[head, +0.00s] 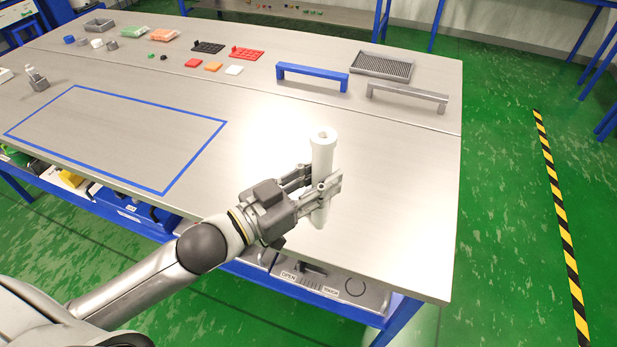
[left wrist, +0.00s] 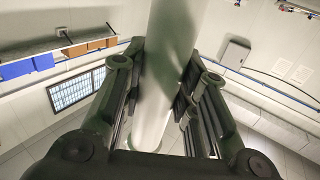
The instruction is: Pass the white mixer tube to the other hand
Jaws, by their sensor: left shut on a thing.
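The white mixer tube (head: 323,152) is held roughly upright above the right part of the table in the head view. My left gripper (head: 321,186) is shut on it around its lower middle, with the tube's wider top above the fingers and its narrower lower end below. In the left wrist view the tube (left wrist: 172,60) runs up between the two fingers of my left gripper (left wrist: 160,90), which touch its sides. My right gripper is in neither view.
The steel table (head: 400,200) is bare around the tube. Behind stand a blue handle (head: 312,72), a grey handle (head: 407,93) and a grey ribbed tray (head: 382,66). A blue outlined rectangle (head: 190,155) lies to the left. Small coloured parts sit along the back.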

